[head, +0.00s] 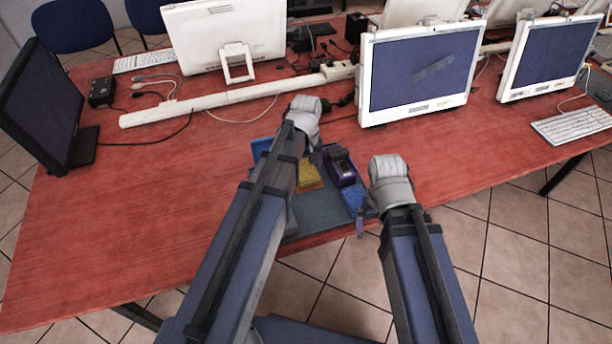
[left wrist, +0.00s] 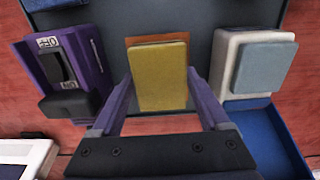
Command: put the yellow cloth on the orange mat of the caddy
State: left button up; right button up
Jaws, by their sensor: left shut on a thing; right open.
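The yellow cloth (left wrist: 162,77) is a flat folded pad between the two purple fingers of my left gripper (left wrist: 160,85), which is shut on it. The orange mat (left wrist: 138,40) shows as a border behind the cloth's far edge, on the dark grey caddy (left wrist: 112,20). I cannot tell whether cloth and mat touch. In the head view the yellow cloth (head: 309,177) shows just right of my left forearm, which hides part of the caddy. My right gripper (head: 362,218) is open near the caddy's right edge, mostly hidden by its own arm.
A purple and black device (left wrist: 65,65) and a white block with a blue-grey top (left wrist: 262,68) flank the cloth. A blue tray (left wrist: 270,135) is beside the block. Monitors, a white cable duct (head: 220,97) and cables lie behind. The left part of the red table (head: 110,215) is clear.

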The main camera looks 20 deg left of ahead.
aim_at(306, 169)
pick_arm(q)
jog(key=shift+f, duration=0.8)
pick_arm(e)
jog(key=shift+f, duration=0.75)
pick_arm(q)
jog(key=shift+b, duration=0.3)
jog(key=shift+f, duration=0.2)
jog(key=o, duration=1.1)
jog(key=shift+c, duration=0.2)
pick_arm(e)
jog(key=shift+f, duration=0.15)
pick_arm(q)
jog(key=shift+r, duration=0.25)
notch_tip(306, 169, up, 12)
jog(key=p, duration=1.2)
pick_arm(e)
notch_tip(306, 169, up, 12)
jog(key=shift+r, duration=0.2)
